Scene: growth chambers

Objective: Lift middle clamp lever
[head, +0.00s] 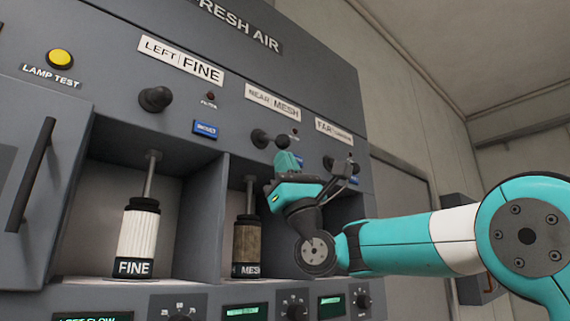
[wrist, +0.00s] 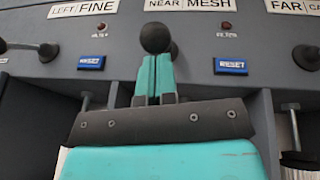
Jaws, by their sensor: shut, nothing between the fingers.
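The middle clamp lever (head: 260,137) is under the NEAR MESH label. It ends in a black ball knob (wrist: 155,38), with part of its dark mount showing just behind it. My gripper (wrist: 155,62) has its two teal fingers shut together with nothing between them. In the wrist view the fingertips are right below the ball and overlap its lower edge. In the head view my gripper (head: 287,158) is just under the knob. I cannot tell whether they touch. The MESH filter cartridge (head: 247,245) stands upright in the bay below, partly hidden by my wrist.
The left clamp lever (head: 155,99) and the right clamp lever (wrist: 305,57) are on either side. A blue reset button (wrist: 230,65) is close to the right of my fingers, another (wrist: 91,62) to the left. Bay dividers (head: 203,215) stand below. Room at right is open.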

